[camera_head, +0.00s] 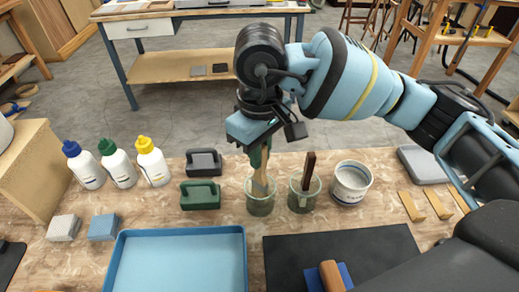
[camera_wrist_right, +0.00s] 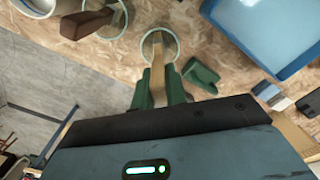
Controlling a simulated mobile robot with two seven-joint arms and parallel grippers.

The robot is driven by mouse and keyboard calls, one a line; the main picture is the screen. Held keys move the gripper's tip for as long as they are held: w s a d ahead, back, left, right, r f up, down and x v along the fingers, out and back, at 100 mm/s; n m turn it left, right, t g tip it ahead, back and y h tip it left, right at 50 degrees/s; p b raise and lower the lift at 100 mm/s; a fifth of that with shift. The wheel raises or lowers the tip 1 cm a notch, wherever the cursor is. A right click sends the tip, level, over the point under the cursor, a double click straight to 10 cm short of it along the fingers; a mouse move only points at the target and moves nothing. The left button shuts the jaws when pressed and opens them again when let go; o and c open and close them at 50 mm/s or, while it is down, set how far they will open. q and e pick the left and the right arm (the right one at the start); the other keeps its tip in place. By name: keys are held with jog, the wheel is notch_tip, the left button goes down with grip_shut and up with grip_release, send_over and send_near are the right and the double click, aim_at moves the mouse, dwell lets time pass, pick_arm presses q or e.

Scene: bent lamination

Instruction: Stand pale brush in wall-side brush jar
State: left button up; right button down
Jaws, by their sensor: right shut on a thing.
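My right gripper (camera_head: 259,156) is shut on the pale brush (camera_head: 262,181) and points down over the left glass jar (camera_head: 260,205). The brush is roughly upright, with its lower part inside that jar's outline. In the right wrist view the pale brush (camera_wrist_right: 158,62) runs from between the green fingers (camera_wrist_right: 159,88) to the round jar mouth (camera_wrist_right: 159,33). I cannot tell whether it touches the bottom. A second glass jar (camera_head: 304,201) just to the right holds a dark brown brush (camera_head: 308,170). My left gripper is not in view.
A white tub (camera_head: 350,183) stands right of the jars. Green (camera_head: 200,196) and grey (camera_head: 203,162) handled blocks lie left. Several capped bottles (camera_head: 118,164) stand further left. A blue tray (camera_head: 178,262) and dark mat (camera_head: 340,250) lie in front. A wood-handled tool (camera_head: 331,277) is on the mat.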

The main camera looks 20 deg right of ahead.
jog(key=c, duration=1.3)
grip_release()
jog(key=shift+r, duration=3.95)
